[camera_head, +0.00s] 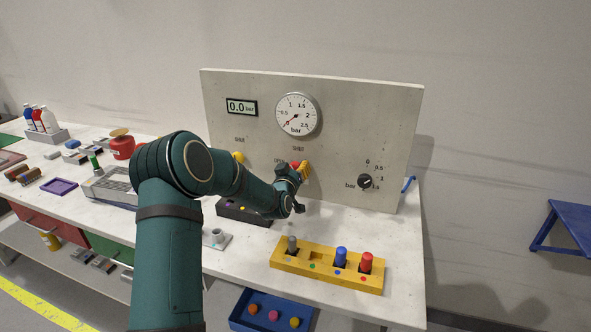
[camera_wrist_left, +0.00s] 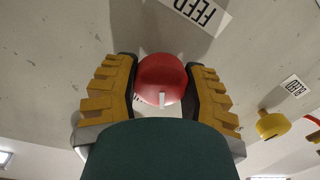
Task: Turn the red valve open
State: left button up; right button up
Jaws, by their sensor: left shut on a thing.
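The red valve (camera_wrist_left: 162,78) is a round red knob with a white mark, on the upright panel (camera_head: 222,95). In the left wrist view it sits between the yellow ridged fingers of my left gripper (camera_wrist_left: 160,88), which is shut on it. In the head view the gripper (camera_head: 300,169) is at the panel and covers most of the valve (camera_head: 296,164). A round gauge (camera_head: 297,114) has its red needle at the low end, and a display (camera_head: 241,107) reads 0.0 bar. My right gripper is not in view.
A yellow valve (camera_wrist_left: 272,124) is beside the red one; it also shows in the head view (camera_head: 238,157). A black knob (camera_head: 365,181) is on the panel's right. A yellow block with pegs (camera_head: 327,271) stands in front on the table. Several items lie to the left.

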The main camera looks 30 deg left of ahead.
pick_arm(q)
jog(key=n, duration=0.6)
jog(key=shift+a+h, duration=0.1)
jog(key=shift+h, duration=0.2)
jog(key=n, duration=0.5)
jog(key=shift+n, duration=0.4)
jog(key=o, duration=1.2)
jog(key=v, duration=1.2)
jog(key=shift+s+a, duration=0.1)
jog(key=shift+a, duration=0.1)
